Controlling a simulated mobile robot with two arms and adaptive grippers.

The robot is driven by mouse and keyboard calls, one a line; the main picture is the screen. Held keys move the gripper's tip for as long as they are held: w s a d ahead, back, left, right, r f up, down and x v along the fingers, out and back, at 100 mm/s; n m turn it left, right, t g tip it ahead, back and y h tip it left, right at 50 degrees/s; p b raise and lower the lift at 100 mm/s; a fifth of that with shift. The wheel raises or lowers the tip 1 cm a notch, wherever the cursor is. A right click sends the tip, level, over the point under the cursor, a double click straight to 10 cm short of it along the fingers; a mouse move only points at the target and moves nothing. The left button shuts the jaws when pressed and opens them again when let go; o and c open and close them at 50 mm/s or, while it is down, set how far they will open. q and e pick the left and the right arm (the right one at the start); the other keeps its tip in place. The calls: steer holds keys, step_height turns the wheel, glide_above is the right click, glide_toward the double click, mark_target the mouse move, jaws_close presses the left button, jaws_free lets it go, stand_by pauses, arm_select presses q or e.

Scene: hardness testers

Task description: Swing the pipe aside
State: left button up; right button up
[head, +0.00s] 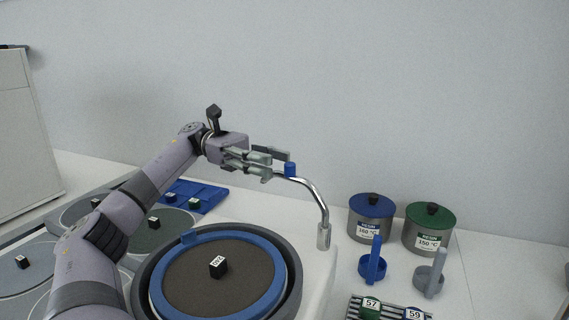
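The pipe (317,196) is a curved chrome tube with a blue cap (290,170) at its upper left end and a thicker metal post (323,236) at its lower right end. It stands at the right edge of the round grinding machine. My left gripper (278,165) reaches in from the left, with its fingers beside the blue-capped end. The fingers look apart, but whether they touch the cap cannot be told. My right gripper is not in view.
A dark disc with a blue ring (276,266) carries a black block (218,266). Blue-lidded (372,225) and green-lidded (428,230) pots stand right, behind a blue holder (373,266) and a grey holder (429,277). A blue tray (212,195) lies behind my arm.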

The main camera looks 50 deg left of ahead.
arm_select(q)
steer(key=shift+s+a, duration=0.15)
steer(key=shift+a, duration=0.55)
steer(key=shift+s+a, duration=0.1)
steer(key=shift+a, duration=0.55)
